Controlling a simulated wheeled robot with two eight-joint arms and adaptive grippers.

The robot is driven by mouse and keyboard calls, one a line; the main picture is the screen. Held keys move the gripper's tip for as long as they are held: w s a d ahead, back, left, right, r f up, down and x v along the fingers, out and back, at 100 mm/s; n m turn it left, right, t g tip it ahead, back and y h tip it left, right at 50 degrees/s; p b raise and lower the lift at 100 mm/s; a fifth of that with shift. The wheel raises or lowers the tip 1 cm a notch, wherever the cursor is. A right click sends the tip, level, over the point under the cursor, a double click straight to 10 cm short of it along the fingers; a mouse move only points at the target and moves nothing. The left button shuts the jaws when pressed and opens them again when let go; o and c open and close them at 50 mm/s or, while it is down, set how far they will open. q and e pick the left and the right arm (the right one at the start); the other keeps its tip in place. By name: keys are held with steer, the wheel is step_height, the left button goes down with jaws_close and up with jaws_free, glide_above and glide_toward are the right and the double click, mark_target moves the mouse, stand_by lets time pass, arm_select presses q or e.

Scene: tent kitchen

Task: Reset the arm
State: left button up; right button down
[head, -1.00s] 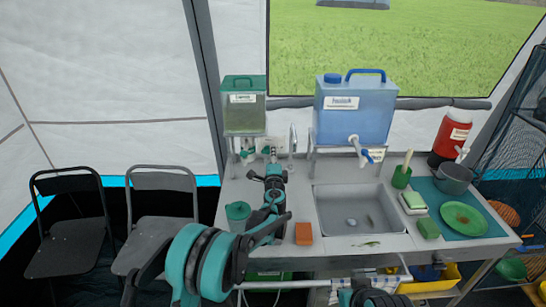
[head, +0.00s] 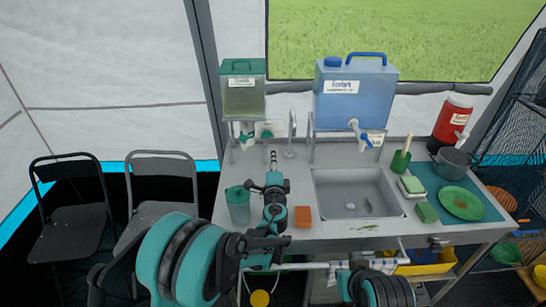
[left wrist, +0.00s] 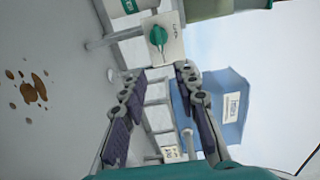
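My left arm reaches from the bottom of the head view over the counter (head: 330,237). Its left gripper (head: 273,157) points away toward the back, left of the grey tap. In the left wrist view the two fingers of the left gripper (left wrist: 159,76) stand apart with nothing between them. Beyond them are a white box with a green dial (left wrist: 158,37) and the blue water container (left wrist: 232,108). Part of my right arm shows at the bottom of the head view; its gripper is out of sight.
A sink (head: 333,211), green dispenser (head: 243,95), green plate (head: 462,203), grey pot (head: 454,160) and red jug (head: 452,122) are around.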

stand_by(0.3)
arm_select(q)
steer(key=s+a+r+n+g+y, duration=0.25)
steer(key=s+a+n, duration=0.4)
steer(key=a, duration=0.35)
steer(key=s+a+r+n+g+y, duration=0.25)
steer(key=s+a+n, duration=0.25)
steer(key=s+a, duration=0.35)
steer(key=s+f+n+g+h, duration=0.2)
steer(key=s+f+n+g, duration=0.1)
steer(key=s, duration=0.8)
steer(key=s+a+f+n+g+h, duration=0.1)
steer(key=s+f, duration=0.5)
steer(key=s, duration=0.6)
steer(key=n+g+h, duration=0.1)
steer(key=n+h, duration=0.1)
steer(key=shift+s+a+f+n+g, duration=0.2)
steer(key=shift+s+n+g, duration=0.1)
steer(key=shift+n+g, duration=0.1)
